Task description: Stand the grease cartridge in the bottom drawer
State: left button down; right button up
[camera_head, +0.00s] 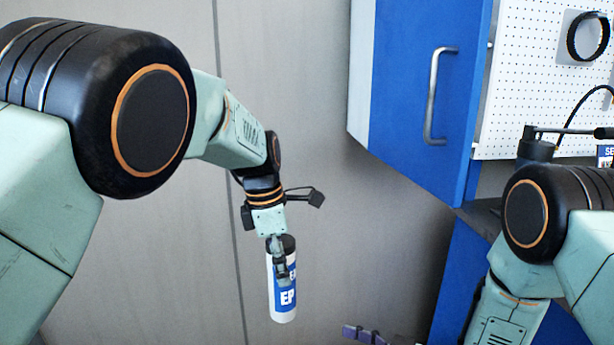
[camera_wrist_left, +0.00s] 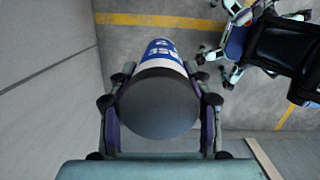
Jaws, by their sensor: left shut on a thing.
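The grease cartridge (camera_head: 284,300) is a white tube with a blue label reading "EP" and a dark cap. My left gripper (camera_head: 281,268) is shut on it near its upper end and holds it in the air, nearly upright with a slight tilt. In the left wrist view the cartridge (camera_wrist_left: 160,98) sits between both fingers, its dark cap facing the camera, with floor far below. A bottom drawer cannot be made out in either view.
A blue cabinet door (camera_head: 425,100) with a metal handle (camera_head: 433,97) is at the upper right. A white pegboard (camera_head: 530,70) holds a black ring (camera_head: 587,36). A grey wall (camera_head: 300,120) stands behind the cartridge. Yellow lines (camera_wrist_left: 160,20) cross the floor.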

jog(key=w+r+n+g+y, duration=0.1)
jog(key=w+r+n+y, duration=0.1)
jog(key=w+r+n, duration=0.2)
notch_tip(320, 180, up, 4)
jog(key=shift+a+f+y, duration=0.1)
jog(key=shift+a+y, duration=0.1)
jog(key=shift+y, duration=0.1)
jog(key=shift+f, duration=0.15)
